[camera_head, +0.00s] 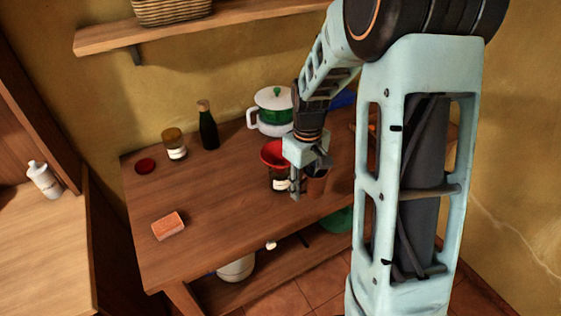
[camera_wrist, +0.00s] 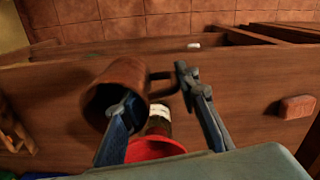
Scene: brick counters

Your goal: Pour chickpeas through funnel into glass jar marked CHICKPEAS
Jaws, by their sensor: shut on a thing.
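A red funnel (camera_head: 272,152) sits in the mouth of a dark glass jar (camera_head: 279,181) with a pale label too small to read. In the wrist view the funnel (camera_wrist: 155,149) and jar (camera_wrist: 158,124) show between my fingers. My gripper (camera_head: 297,190) is just right of the jar, shut on a brown mug (camera_head: 317,183). In the wrist view one finger overlaps the mug's (camera_wrist: 125,75) mouth and the other is at its handle. The mug looks roughly upright, beside the funnel. Its contents are hidden, and I cannot tell whether it touches the table.
The table's front left is mostly clear.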

